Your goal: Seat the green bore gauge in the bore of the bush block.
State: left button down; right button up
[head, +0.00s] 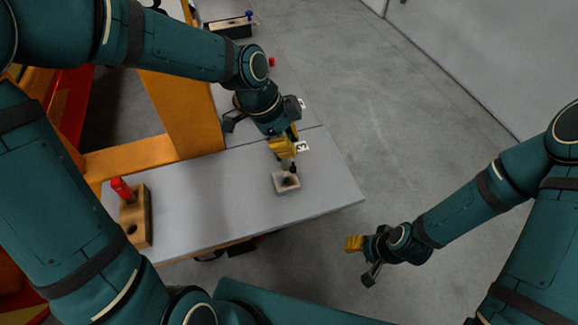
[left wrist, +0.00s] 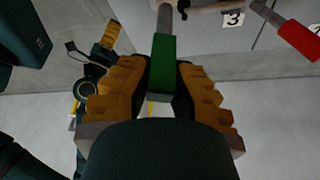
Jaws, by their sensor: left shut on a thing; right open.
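The bush block (head: 286,186), small and pale with a dark bore, sits on the grey table near its right end. My left gripper (head: 285,150) is directly above it, pointing down. In the left wrist view its yellow fingers are shut on the green handle of the bore gauge (left wrist: 162,65), whose grey shaft runs towards a pale edge at the top. In the head view the fingers hide the green handle. A dark tip shows at the block's top; I cannot tell whether it is inside the bore. My right gripper (head: 362,258) is open and empty, off the table over the floor.
A wooden holder (head: 142,222) with a red-handled piece (head: 122,190) and an empty hole stands at the table's left end. A red handle (left wrist: 298,38) shows in the left wrist view. A black-sided tray (head: 230,28) stands far back. The table's middle is clear.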

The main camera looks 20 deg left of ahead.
aim_at(288, 169)
pick_arm(q)
jog(key=shift+f+b, duration=0.5)
jog(key=shift+f, duration=2.65)
jog(key=shift+f, duration=0.1)
jog(key=c, duration=1)
grip_release()
jog(key=shift+c, duration=0.2)
jog(key=shift+r, duration=0.3)
jog(key=p+v, duration=0.2)
jog(key=v, duration=0.9)
jog(key=shift+a+r, duration=0.2)
jog(key=shift+r, duration=0.1)
